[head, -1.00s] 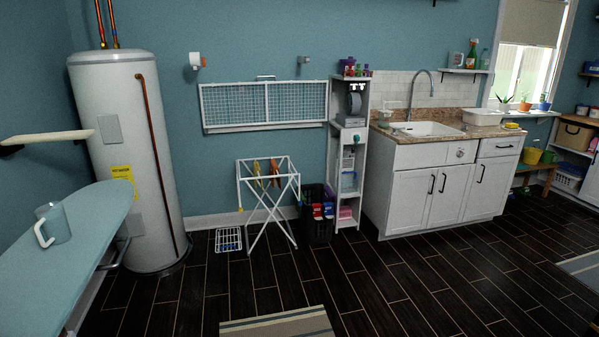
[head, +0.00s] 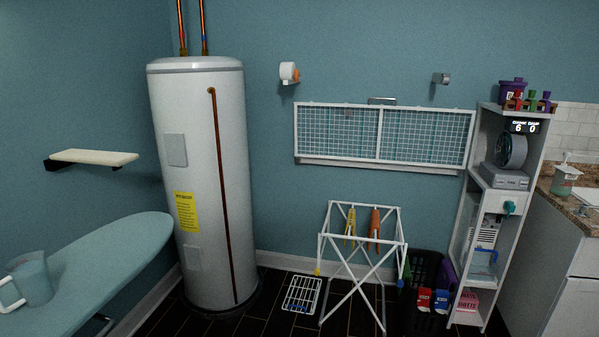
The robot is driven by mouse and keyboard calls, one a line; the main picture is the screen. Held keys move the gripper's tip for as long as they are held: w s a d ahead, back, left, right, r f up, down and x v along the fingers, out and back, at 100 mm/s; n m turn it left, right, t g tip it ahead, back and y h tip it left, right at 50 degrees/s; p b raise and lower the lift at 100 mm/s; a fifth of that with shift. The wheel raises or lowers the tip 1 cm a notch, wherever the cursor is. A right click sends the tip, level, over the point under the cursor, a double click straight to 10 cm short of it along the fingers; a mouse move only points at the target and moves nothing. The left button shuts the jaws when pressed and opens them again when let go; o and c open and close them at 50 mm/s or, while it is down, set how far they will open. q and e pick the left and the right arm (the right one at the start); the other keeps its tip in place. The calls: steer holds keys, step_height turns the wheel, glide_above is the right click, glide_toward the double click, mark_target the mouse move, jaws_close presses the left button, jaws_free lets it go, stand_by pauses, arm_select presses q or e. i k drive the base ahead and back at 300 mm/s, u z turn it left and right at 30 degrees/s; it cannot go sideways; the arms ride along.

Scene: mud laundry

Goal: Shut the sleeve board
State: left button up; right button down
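The sleeve board (head: 95,157) is a small, narrow, cream-topped board at the left of the head view. It sticks out level from the blue wall on a dark bracket (head: 62,165), above and behind the large ironing board. Neither of my grippers shows in the head view.
A blue ironing board (head: 120,250) fills the lower left, with a clear jug (head: 32,280) on it. A white water heater (head: 205,180) stands right of the sleeve board. A drying rack (head: 360,255), a wall-mounted mesh rack (head: 385,137) and a shelf tower (head: 500,215) are farther right.

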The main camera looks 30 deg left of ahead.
mark_target(115, 160)
steer(key=u, duration=0.4)
steer(key=i, duration=1.9)
steer(key=u, duration=2.1)
steer(key=i, duration=1.1)
steer(key=u, duration=1)
